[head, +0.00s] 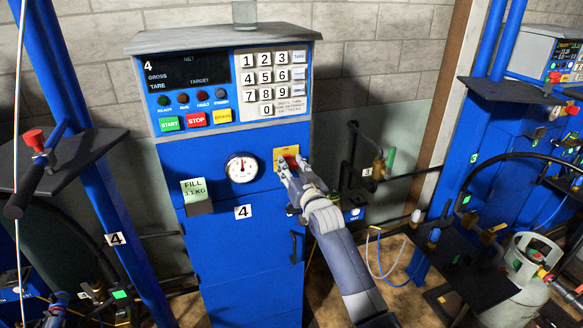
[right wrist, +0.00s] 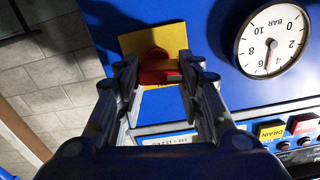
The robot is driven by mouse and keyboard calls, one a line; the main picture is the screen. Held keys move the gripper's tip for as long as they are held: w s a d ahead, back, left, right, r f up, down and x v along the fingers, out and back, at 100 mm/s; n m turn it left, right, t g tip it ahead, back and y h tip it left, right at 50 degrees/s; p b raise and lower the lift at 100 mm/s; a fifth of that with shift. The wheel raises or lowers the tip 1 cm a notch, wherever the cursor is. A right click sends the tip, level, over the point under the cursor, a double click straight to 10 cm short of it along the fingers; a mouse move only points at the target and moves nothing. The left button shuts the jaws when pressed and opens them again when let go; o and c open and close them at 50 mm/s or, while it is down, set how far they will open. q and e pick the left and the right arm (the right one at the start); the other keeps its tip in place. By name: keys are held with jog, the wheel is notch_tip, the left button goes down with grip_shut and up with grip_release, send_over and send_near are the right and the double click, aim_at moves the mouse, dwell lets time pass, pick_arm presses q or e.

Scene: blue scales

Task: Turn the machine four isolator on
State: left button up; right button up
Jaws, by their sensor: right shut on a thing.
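The machine four cabinet (head: 235,255) is blue and carries a label "4". Its isolator is a red knob (head: 290,160) on a yellow plate (head: 281,155), to the right of the round gauge. My right gripper (head: 289,170) reaches it from below right and partly covers the knob. In the right wrist view the gripper (right wrist: 157,76) is shut on the red knob (right wrist: 152,54), one finger on each side, in front of the yellow plate (right wrist: 172,38). The knob's bar lies across between the fingertips. My left gripper is not in view.
Above are a dark display (head: 190,72), a keypad (head: 272,80) and START and STOP buttons. The gauge (head: 242,168) and a "FILL 3.1 KG" note (head: 196,194) are left of the knob.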

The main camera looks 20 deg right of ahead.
jog(key=m, duration=0.3)
jog(key=shift+m, duration=0.3)
jog(key=m+p, duration=0.1)
jog(key=m, duration=0.3)
jog(key=shift+d, duration=0.15)
jog(key=m, duration=0.4)
jog(key=shift+d+m, duration=0.1)
jog(key=shift+m, duration=0.3)
jog(key=shift+m+p, duration=0.55)
jog(key=shift+m, duration=1.35)
jog(key=shift+f, duration=0.1)
jog(key=o, duration=1.1)
jog(key=shift+c, duration=0.2)
